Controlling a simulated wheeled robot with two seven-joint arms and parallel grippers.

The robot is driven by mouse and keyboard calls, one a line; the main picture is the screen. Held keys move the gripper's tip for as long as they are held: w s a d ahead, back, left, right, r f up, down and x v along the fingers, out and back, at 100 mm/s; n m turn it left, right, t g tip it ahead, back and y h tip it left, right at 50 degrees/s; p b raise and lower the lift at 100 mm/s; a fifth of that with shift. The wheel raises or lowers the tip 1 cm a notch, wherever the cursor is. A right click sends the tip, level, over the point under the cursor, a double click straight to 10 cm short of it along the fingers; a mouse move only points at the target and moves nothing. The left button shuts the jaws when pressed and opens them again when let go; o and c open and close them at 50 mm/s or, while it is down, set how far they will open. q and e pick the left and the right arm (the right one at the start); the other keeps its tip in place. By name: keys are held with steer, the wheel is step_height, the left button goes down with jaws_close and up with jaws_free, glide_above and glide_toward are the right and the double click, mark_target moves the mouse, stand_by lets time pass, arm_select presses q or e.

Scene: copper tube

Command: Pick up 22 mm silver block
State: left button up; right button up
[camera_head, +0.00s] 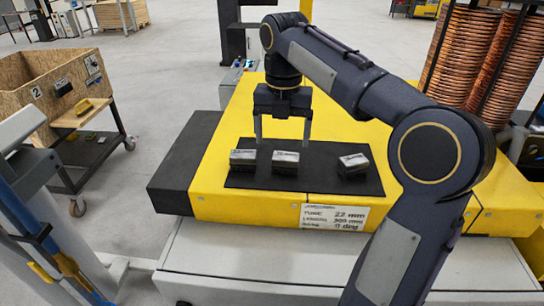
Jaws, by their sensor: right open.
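Three silver-topped dark blocks lie on a black mat (305,184) on the yellow machine: a left block (243,161), a middle block (286,163) and a right block (353,166). Their top markings are too small to read, so I cannot tell which one is 22 mm. My right gripper (283,142) is open and empty, pointing down. Its two fingers are spread, with the middle block below and between them in the picture. I cannot tell the exact height of the fingertips above the mat. My left gripper is not in view.
Copper coils (463,62) stand at the right behind my right arm. A wooden bin on a cart (52,84) stands at the left. The mat is clear between the middle and right blocks.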

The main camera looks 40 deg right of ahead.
mark_target(286, 157)
steer(key=f, duration=0.6)
steer(key=shift+s+d+f+p, duration=0.25)
steer(key=shift+s+d+p, duration=0.1)
steer(key=shift+f, duration=0.45)
steer(key=c, duration=1.5)
steer(key=shift+c, duration=0.2)
steer(key=shift+r, duration=0.1)
